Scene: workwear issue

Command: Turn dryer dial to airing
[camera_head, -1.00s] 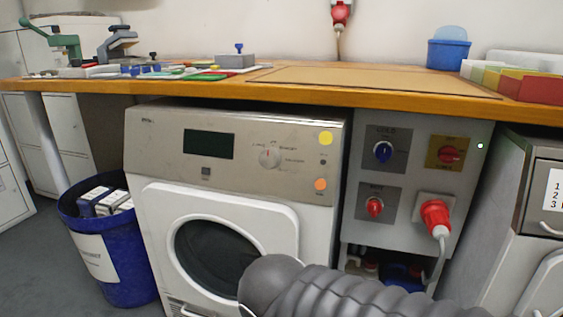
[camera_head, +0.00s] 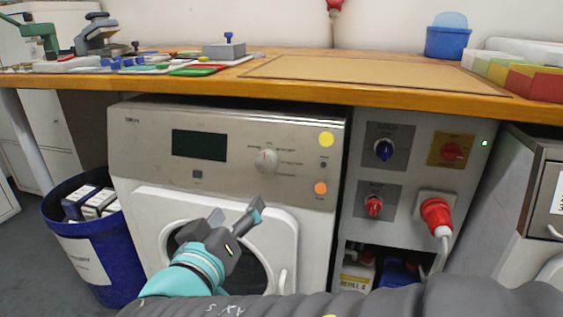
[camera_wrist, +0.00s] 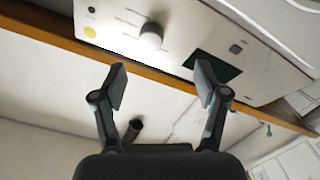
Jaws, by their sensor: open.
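The dryer (camera_head: 222,125) stands under the bench, with its round door (camera_head: 262,236) below the panel. Its dial (camera_head: 265,161) is a pale round knob on the panel, right of the dark display (camera_head: 199,145), with small printed labels around it that I cannot read. The dial also shows in the wrist view (camera_wrist: 151,37), where the panel appears upside down. My gripper (camera_head: 252,212) is in front of the dryer door, below the dial and apart from it. In the wrist view the two fingers (camera_wrist: 160,86) are spread and empty, with the dial beyond them.
The wooden bench top (camera_head: 300,91) overhangs the dryer. A grey control box (camera_head: 408,165) with knobs and a red plug (camera_head: 436,214) stands to the right. A blue bin (camera_head: 95,245) stands to the left. The space in front of the dryer panel is clear.

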